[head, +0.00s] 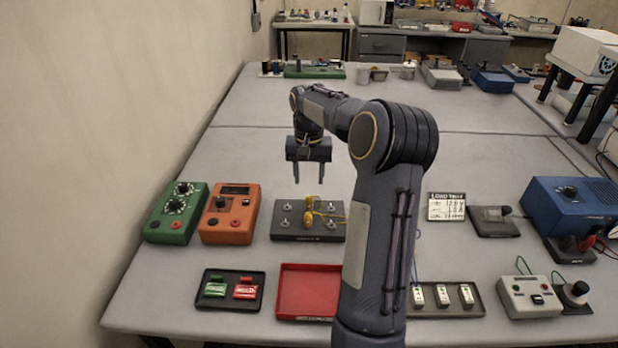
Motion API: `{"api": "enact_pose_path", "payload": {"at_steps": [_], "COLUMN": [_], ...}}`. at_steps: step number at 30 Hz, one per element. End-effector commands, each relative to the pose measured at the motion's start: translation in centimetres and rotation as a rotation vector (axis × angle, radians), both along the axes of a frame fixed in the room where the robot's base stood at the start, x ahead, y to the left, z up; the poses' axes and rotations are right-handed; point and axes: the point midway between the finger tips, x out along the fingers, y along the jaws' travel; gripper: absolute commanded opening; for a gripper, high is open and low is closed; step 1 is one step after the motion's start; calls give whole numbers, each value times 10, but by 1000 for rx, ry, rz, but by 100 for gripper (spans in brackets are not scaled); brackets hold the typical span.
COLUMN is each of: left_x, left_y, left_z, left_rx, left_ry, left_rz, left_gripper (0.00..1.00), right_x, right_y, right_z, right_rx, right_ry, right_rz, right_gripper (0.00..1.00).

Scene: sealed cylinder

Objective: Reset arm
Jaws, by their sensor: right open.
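My right arm rises from the bottom of the head view and bends over the table. My right gripper (310,186) points down, with its two thin fingers apart and nothing between them. It hangs above the grey tabletop, and in the picture it is just above the dark terminal board (284,235) with yellow parts. It appears clear of everything below. My left gripper does not show.
Left stand a green box (165,228) and an orange box (243,228). In front are a dark tray (207,299) with green and red cells and a red tray (304,289), partly hidden by my arm. A blue unit (560,200) stands right.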

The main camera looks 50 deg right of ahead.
Motion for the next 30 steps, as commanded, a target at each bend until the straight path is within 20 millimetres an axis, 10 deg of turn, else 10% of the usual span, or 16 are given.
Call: {"api": "enact_pose_path", "payload": {"at_steps": [14, 23, 30], "left_x": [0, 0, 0], "left_y": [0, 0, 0], "left_z": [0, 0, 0], "left_rx": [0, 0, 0], "left_ry": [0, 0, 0], "left_rz": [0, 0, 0], "left_gripper": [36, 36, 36], "right_x": [-2, -65, -154], "right_y": [11, 142, 249], "right_z": [9, 69, 61], "right_rx": [1, 46, 98], "right_ry": [-20, -249, -464], "right_rz": [24, 315, 558], "right_gripper": [46, 46, 46]}}
